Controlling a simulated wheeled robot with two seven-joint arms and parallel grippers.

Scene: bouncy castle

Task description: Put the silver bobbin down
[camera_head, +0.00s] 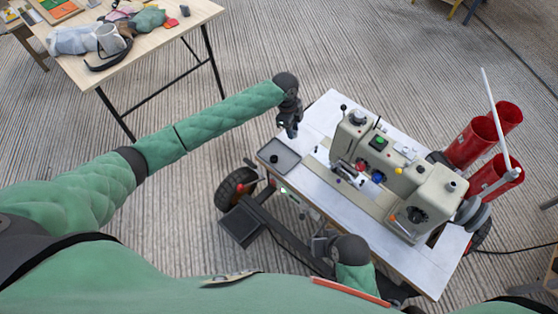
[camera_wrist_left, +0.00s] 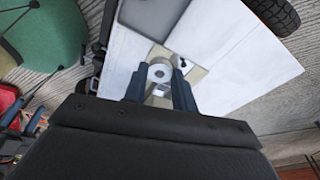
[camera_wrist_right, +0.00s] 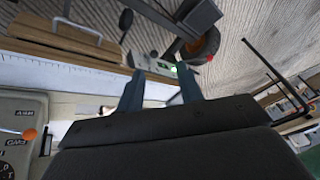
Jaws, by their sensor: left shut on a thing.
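My left gripper (camera_head: 290,132) hangs over the far left corner of the white sewing table (camera_head: 322,108), beside the grey tray (camera_head: 291,168). In the left wrist view its fingers (camera_wrist_left: 160,95) close around the silver bobbin (camera_wrist_left: 160,72), a small round metal piece with a hole. The bobbin is too small to make out in the head view. The tray also shows in the left wrist view (camera_wrist_left: 155,15). My right gripper (camera_wrist_right: 160,88) has its fingers apart with nothing between them in the right wrist view; its fingertips are hidden in the head view.
A cream sewing machine (camera_head: 395,165) fills the middle and right of the table. Red cylinders (camera_head: 470,143) stand behind it on the right. A wooden table (camera_head: 140,38) with cloth items is at the top left.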

